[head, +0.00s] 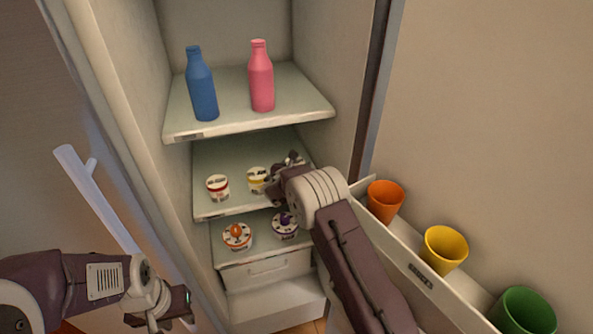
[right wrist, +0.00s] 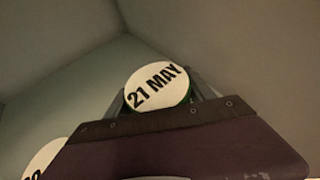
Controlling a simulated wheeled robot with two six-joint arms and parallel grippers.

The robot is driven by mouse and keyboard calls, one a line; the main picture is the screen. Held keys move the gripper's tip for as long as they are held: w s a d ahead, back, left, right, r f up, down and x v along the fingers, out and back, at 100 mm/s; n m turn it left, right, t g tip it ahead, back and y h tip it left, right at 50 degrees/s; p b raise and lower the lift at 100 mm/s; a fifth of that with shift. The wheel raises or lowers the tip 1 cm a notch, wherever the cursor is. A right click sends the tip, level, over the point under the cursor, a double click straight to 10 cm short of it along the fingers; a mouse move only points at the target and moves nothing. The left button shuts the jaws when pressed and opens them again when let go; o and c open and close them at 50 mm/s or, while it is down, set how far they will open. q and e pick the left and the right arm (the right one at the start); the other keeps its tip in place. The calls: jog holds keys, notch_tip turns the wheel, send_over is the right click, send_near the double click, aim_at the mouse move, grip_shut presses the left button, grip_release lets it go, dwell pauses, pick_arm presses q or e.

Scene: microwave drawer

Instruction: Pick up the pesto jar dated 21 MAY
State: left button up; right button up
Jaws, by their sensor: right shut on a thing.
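The pesto jar (right wrist: 160,86) shows in the right wrist view as a round white lid reading "21 MAY", with a little green at its edge. My right gripper (head: 285,165) is shut on it at the fridge's middle shelf (head: 215,155). In the head view the jar is hidden by the gripper and arm. I cannot tell whether the jar touches the shelf. A jar with a red band (head: 217,188) and one with a yellow band (head: 258,180) stand to its left. My left gripper (head: 178,305) is low outside the fridge, away from the jars; its jaw opening is unclear.
A blue bottle (head: 201,85) and a pink bottle (head: 261,77) stand on the shelf above. Jars with orange (head: 237,236) and purple (head: 285,224) marks sit below. Orange (head: 384,201), yellow (head: 443,248) and green (head: 524,312) cups line the door rack at right.

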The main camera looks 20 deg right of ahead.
jog(key=shift+s+a+r+b, duration=0.15)
jog(key=shift+s+r+b, duration=0.05)
jog(key=shift+r, duration=0.2)
jog(key=shift+s+a+r+b, duration=0.15)
jog(key=shift+s+r+b, duration=0.05)
jog(key=shift+r, duration=0.2)
jog(key=s+a+b, duration=0.2)
jog(key=s+a, duration=0.2)
jog(key=s, duration=0.3)
jog(key=s+a+b, duration=0.1)
jog(key=s+a, duration=0.3)
jog(key=s, duration=0.4)
jog(key=shift+r+b, duration=0.15)
jog(key=shift+b, duration=0.2)
